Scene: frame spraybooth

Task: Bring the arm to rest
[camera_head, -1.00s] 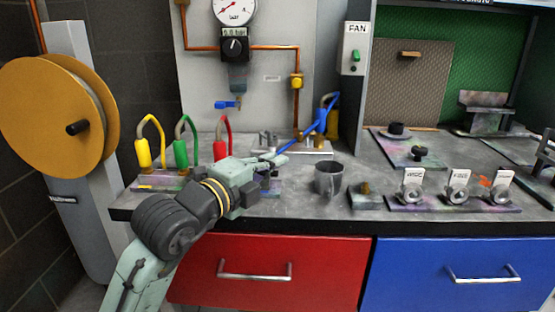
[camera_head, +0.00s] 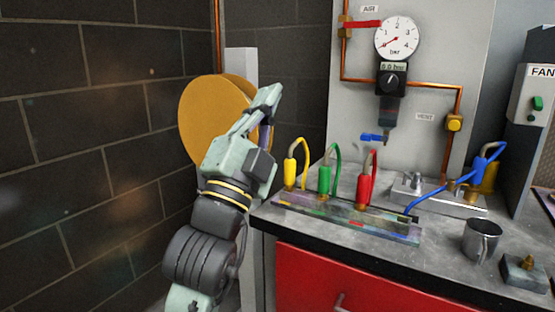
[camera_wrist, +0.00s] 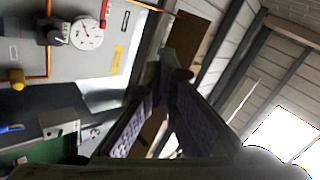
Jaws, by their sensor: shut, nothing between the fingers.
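My arm rises at the left of the head view, bent upward beside the bench. My gripper (camera_head: 268,98) points up and to the right, in front of the orange-yellow reel, well clear of the bench top. It is shut and empty. In the wrist view its two dark fingers (camera_wrist: 172,78) meet near the middle with nothing between them. The wrist view is turned sideways and looks up toward the wall panel, ceiling beams and a bright skylight.
The reel (camera_head: 205,115) stands behind my gripper. Yellow (camera_head: 290,172), green (camera_head: 325,180) and red (camera_head: 364,188) hose handles stand in a rack on the bench. A metal cup (camera_head: 481,240), a gauge panel (camera_head: 345,110) and a red drawer (camera_head: 310,280) are to the right. A brick wall fills the left.

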